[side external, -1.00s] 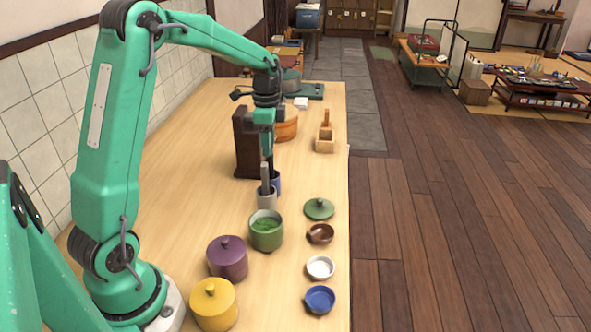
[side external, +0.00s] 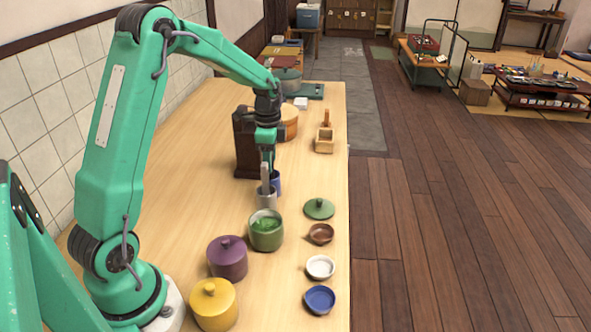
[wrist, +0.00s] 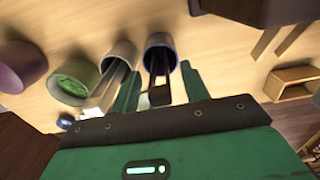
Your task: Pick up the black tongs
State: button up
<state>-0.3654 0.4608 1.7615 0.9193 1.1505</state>
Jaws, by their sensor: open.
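The black tongs (wrist: 158,64) stand in a small blue-rimmed cup (wrist: 158,38) in the wrist view. My gripper (wrist: 159,72) is open, with one green finger on each side of the tongs. No grip on them shows. In the side view my gripper (side external: 267,160) points down just above the blue cup (side external: 276,183). The black tongs are mostly hidden there behind my gripper and the pale tongs. A grey cup (side external: 266,201) with pale grey tongs (wrist: 103,98) stands close beside, and those tongs lie near my left finger in the wrist view.
A green cup (side external: 266,238) with green contents, a purple jar (side external: 227,263) and a yellow jar (side external: 213,305) stand nearer the camera. Small bowls (side external: 320,268) line the right edge. A dark wooden box (side external: 247,145) stands close behind, left of my gripper.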

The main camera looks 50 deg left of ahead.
grip_shut()
dwell(0.4)
jog(key=shift+r, duration=5.15)
